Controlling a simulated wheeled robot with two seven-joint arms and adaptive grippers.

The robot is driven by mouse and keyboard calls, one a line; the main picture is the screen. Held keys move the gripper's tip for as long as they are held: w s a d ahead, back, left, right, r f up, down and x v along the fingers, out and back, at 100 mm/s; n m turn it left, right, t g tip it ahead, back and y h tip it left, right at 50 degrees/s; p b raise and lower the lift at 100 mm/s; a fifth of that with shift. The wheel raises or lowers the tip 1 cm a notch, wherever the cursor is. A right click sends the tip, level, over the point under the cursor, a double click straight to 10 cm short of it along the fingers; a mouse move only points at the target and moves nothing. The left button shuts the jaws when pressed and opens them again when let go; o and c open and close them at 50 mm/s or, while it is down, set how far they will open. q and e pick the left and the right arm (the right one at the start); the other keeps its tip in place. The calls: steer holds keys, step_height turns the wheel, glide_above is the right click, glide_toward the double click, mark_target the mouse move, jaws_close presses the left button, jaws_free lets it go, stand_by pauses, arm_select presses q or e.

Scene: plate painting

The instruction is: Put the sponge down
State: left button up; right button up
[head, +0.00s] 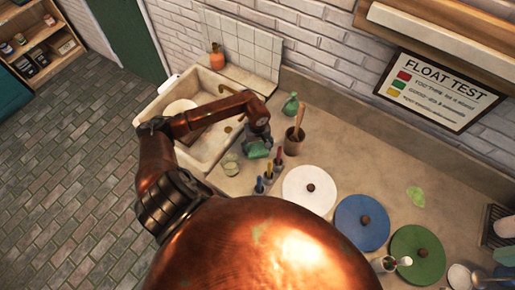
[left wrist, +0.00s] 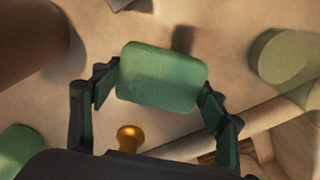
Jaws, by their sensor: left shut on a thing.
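The green sponge (left wrist: 162,77) is held between the two fingertips of my left gripper (left wrist: 160,92) in the left wrist view. In the head view the sponge (head: 257,151) shows under my left gripper (head: 258,146), over the counter (head: 335,110) between the sink and the brown pot. Its underside is hidden, and I cannot tell whether it touches the counter. My right gripper is not in view.
White (head: 298,201), blue (head: 350,225) and green (head: 408,262) discs lie further right. The back counter is partly clear.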

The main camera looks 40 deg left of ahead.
arm_select(q)
steer(key=shift+f, duration=0.15)
steer(key=o, duration=1.3)
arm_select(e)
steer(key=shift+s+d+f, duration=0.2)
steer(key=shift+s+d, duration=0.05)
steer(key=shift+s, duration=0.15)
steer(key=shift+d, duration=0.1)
